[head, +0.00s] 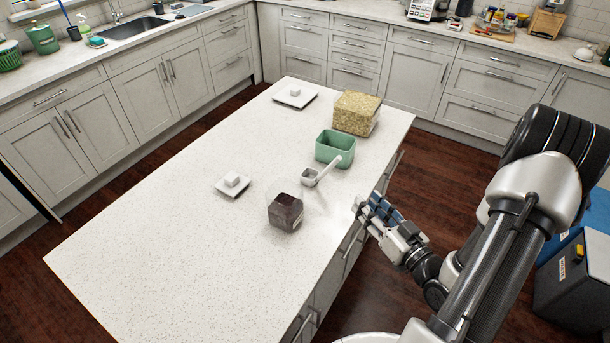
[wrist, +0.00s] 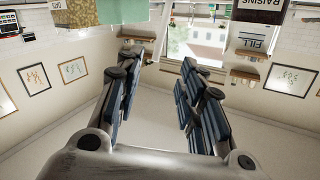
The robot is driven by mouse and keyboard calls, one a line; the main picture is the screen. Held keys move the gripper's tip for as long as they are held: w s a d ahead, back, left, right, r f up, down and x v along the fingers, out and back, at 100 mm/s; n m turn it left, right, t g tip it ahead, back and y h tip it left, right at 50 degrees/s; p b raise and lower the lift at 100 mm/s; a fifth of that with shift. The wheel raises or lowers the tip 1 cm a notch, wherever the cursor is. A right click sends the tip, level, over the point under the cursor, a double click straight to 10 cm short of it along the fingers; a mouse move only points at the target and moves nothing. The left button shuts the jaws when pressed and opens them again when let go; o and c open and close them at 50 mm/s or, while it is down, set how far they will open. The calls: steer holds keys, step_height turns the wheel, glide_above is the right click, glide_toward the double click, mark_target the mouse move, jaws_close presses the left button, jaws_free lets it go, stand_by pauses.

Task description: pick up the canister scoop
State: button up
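The canister scoop (head: 311,177) is light grey, with a square cup and a long handle angled up to the right. It lies on the island top beside the green tub, between it and the canister of dark contents. The clear canister of dark contents (head: 285,214) stands to the scoop's lower left.
The green tub (head: 328,151) and a canister of oat-coloured contents (head: 355,112) stand behind the scoop. Two white lids with knobs, one near (head: 232,187) and one far (head: 296,98), lie on the island top (head: 150,240). Its left and front parts are clear.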

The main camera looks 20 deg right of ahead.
mark_target(335, 165)
steer(key=shift+m+t, duration=0.3)
steer(key=w+b, duration=0.1)
steer(key=w, duration=0.4)
steer(key=w+a, duration=0.1)
steer(key=w, duration=0.5)
steer(key=w+a+b, duration=0.1)
steer(key=w, duration=0.4)
steer(key=shift+w+r+b, duration=0.25)
steer(key=shift+w+b, duration=0.1)
steer(key=shift+c, duration=0.5)
jaws_close()
